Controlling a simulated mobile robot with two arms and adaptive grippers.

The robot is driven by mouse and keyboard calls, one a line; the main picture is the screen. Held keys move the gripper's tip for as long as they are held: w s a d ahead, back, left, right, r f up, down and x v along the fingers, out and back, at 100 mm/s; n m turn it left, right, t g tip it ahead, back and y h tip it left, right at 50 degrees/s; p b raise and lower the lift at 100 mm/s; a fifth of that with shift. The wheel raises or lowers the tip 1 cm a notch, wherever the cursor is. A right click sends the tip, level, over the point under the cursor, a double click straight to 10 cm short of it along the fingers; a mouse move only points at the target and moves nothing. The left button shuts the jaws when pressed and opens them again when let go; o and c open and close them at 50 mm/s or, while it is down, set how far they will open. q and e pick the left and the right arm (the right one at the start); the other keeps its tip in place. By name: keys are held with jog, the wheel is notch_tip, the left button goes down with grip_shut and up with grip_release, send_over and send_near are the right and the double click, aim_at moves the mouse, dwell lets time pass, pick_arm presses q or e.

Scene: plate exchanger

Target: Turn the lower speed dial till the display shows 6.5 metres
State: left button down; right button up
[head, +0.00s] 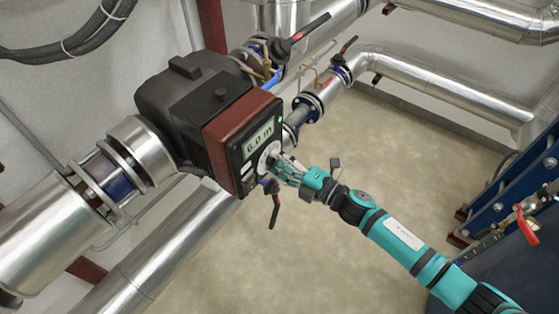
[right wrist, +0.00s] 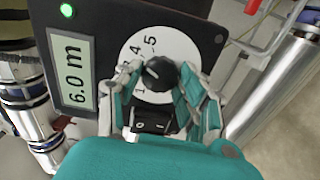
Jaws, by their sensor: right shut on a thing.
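The pump's control panel (head: 238,163) is dark and faces right in the head view. Its display (head: 258,140) reads 6.0 m; the display (right wrist: 76,73) reads the same in the right wrist view. The speed dial is a black knob (right wrist: 159,74) on a white numbered disc (right wrist: 137,49); its disc (head: 266,156) shows partly in the head view. My right gripper (head: 277,164) is at the dial. In the right wrist view the fingers of this gripper (right wrist: 157,88) stand on both sides of the knob, shut on it. My left gripper is not in view.
A black rocker switch (right wrist: 152,119) sits just below the dial, between the fingers. A green lamp (right wrist: 67,10) is lit on the panel. The floor (head: 300,260) below is clear.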

dwell(0.4)
jog(key=o, duration=1.1)
jog(key=shift+o, duration=0.2)
jog(key=v, duration=1.2)
